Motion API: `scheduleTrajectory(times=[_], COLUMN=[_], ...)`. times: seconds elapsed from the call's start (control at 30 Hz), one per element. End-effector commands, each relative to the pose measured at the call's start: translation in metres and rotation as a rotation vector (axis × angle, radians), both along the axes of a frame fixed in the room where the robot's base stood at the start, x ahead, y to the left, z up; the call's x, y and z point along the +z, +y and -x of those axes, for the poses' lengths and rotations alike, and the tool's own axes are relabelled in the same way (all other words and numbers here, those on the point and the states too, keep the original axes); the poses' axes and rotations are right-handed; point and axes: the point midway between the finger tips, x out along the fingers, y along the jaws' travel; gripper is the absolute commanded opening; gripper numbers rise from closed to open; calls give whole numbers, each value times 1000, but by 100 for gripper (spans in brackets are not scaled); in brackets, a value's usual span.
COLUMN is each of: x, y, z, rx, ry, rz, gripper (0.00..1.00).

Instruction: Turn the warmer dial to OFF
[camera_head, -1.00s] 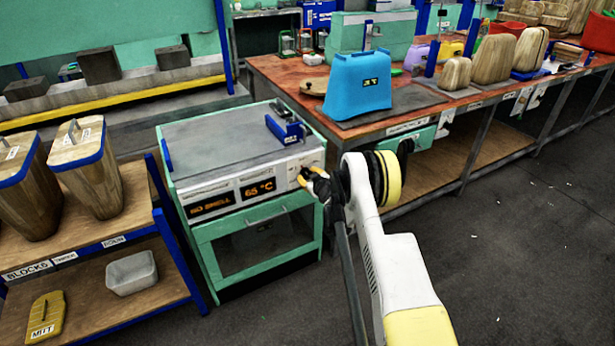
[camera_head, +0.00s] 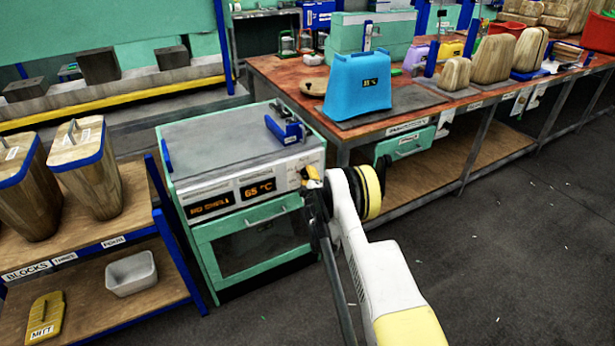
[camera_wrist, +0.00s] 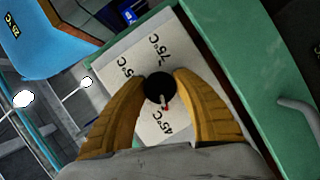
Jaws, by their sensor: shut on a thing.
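The warmer (camera_head: 245,165) is a green cabinet with a grey top. Its front panel has an orange display (camera_head: 257,188) reading 65 °C. In the wrist view the dial (camera_wrist: 158,87) is a round black knob with a red-tipped pointer, on a white plate (camera_wrist: 122,62) marked with temperatures, including 75°C and 45°C. The pointer is toward the lower part of the plate, near the 45°C mark. My gripper (camera_wrist: 160,92) has its two yellow fingers shut on the dial, one on each side. In the head view my gripper (camera_head: 308,178) is at the panel's right end and covers the dial.
A second display (camera_head: 210,206) reads NO SHELL. A blue bracket (camera_head: 286,130) stands on the warmer's top. The workbench (camera_head: 270,68) with a blue press cover (camera_head: 357,85) is close on the right. A shelf (camera_head: 100,240) stands left.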

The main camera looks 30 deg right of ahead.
Motion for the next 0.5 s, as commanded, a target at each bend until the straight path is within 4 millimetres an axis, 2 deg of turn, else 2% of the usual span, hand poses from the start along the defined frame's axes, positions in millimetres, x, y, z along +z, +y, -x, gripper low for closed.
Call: scheduleTrajectory(times=[0.5], x=[0], y=[-1], z=[1], rx=[-2], ry=[0], rz=[74], gripper=[4])
